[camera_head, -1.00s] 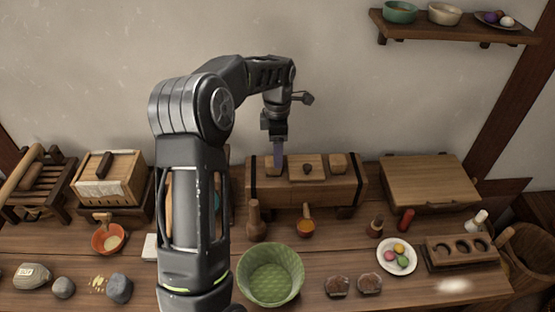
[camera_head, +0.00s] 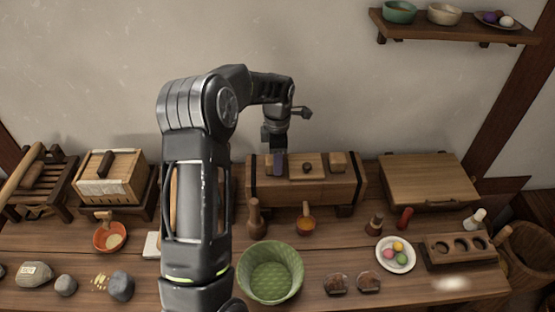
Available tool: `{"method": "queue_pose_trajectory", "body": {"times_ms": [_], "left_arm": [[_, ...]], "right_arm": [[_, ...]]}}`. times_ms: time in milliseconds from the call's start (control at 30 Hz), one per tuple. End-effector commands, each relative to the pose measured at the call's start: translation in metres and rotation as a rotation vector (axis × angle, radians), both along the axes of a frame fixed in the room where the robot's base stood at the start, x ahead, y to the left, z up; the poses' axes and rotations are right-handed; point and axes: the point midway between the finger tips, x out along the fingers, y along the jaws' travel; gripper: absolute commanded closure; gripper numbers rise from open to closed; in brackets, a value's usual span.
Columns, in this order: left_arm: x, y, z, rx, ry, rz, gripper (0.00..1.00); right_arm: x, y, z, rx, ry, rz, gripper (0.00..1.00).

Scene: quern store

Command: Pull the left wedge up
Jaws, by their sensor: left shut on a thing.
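The wooden press box (camera_head: 315,190) stands at the back middle of the bench, with dark bands near its ends. The left wedge (camera_head: 269,160) is a small light-wood block at the left of its top. My left gripper (camera_head: 278,166) comes down on it from above, shut on the wedge, and its fingers hide part of it. The wedge sits in the box top; I cannot tell how deep. A right wedge (camera_head: 338,159) stands at the right of the top, and a lid with a dark knob (camera_head: 307,166) lies between them. My right gripper is not in view.
A wooden bottle (camera_head: 255,220) and an orange-bowled ladle (camera_head: 306,223) stand before the box. A green bowl (camera_head: 270,274) is nearer. A lidded case (camera_head: 430,180) is at right, a slatted box (camera_head: 112,180) at left.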

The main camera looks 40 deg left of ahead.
Motion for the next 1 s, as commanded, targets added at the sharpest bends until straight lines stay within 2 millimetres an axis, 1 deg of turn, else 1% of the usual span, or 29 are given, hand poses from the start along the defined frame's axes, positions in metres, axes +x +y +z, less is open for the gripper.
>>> {"method": "queue_pose_trajectory", "body": {"times_ms": [33,67,433,833,933,1000], "left_arm": [[0.0,0.0,0.0,0.0,0.0,0.0,0.67],[0.0,0.0,0.0,0.0,0.0,0.0,0.7],[0.0,0.0,0.0,0.0,0.0,0.0,1.0],[0.0,0.0,0.001,0.0,0.0,0.0,1.0],[0.0,0.0,0.01,0.001,-0.002,0.0,1.0],[0.001,0.001,0.022,0.003,-0.003,-0.001,1.0]], "right_arm": [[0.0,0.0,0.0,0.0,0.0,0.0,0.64],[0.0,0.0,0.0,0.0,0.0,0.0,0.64],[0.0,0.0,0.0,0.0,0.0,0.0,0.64],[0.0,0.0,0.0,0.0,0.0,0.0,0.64],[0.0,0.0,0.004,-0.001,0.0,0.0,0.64],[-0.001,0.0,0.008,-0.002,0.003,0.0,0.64]]}}
